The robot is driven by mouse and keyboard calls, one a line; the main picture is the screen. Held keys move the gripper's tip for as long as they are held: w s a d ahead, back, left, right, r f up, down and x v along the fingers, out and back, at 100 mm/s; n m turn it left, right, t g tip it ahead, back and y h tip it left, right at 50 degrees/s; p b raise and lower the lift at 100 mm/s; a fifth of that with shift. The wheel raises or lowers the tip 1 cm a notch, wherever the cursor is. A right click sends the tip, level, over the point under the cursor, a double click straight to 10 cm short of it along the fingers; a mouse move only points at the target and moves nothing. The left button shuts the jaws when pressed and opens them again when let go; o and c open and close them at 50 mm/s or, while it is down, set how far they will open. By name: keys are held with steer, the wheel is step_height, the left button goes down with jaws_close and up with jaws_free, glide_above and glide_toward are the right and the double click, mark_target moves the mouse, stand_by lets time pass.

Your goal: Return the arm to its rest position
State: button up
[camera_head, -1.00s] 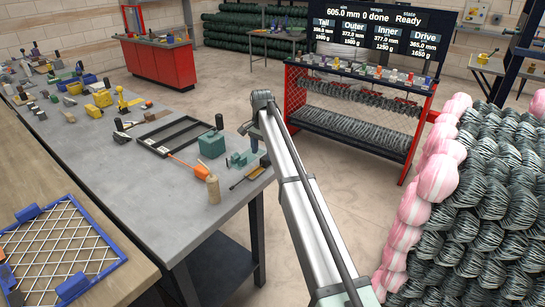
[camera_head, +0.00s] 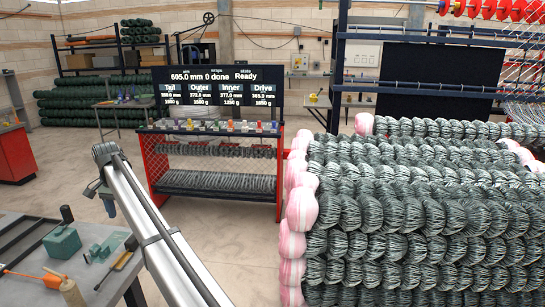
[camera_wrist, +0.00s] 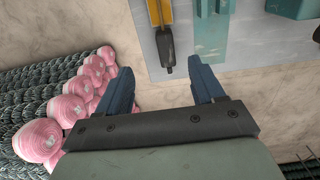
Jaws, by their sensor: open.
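My gripper shows in the wrist view (camera_wrist: 163,92) with two dark blue fingers set wide apart and nothing between them. Bare concrete floor lies beyond the fingers, with the grey bench edge above. In the head view my arm (camera_head: 160,235) reaches up from the bottom to a bent joint at the left centre. The gripper end (camera_head: 107,200) hangs just below that joint, partly hidden and small. It is beside the bench's right end and appears clear of it.
A grey bench (camera_head: 30,285) with a green block (camera_head: 62,242) and tools is at lower left. Stacked wire coils (camera_head: 400,215) with pink-wrapped ends (camera_head: 301,210) fill the right. A red-framed rack (camera_head: 215,165) stands behind. Open floor lies between.

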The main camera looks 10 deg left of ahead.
steer(key=w+d+f+g+h, duration=0.1)
steer(key=w+d+f+g, duration=0.15)
steer(key=d+f, duration=3.1)
steer(key=s+d+f, duration=0.5)
steer(key=d+f, duration=0.7)
steer(key=s+d+f+g, duration=0.1)
steer(key=s+d+f, duration=0.5)
steer(key=s+d, duration=0.35)
steer(key=s+d+f+g, duration=0.1)
steer(key=s+d+f, duration=0.5)
steer(key=s+d, duration=0.35)
steer(key=s+d+f+g, duration=0.1)
steer(key=s+d, duration=0.4)
steer(key=s, duration=0.5)
steer(key=s+d+f+g+y, duration=0.1)
steer(key=s+d, duration=0.4)
steer(key=s, duration=0.6)
steer(key=shift+s+d, duration=0.2)
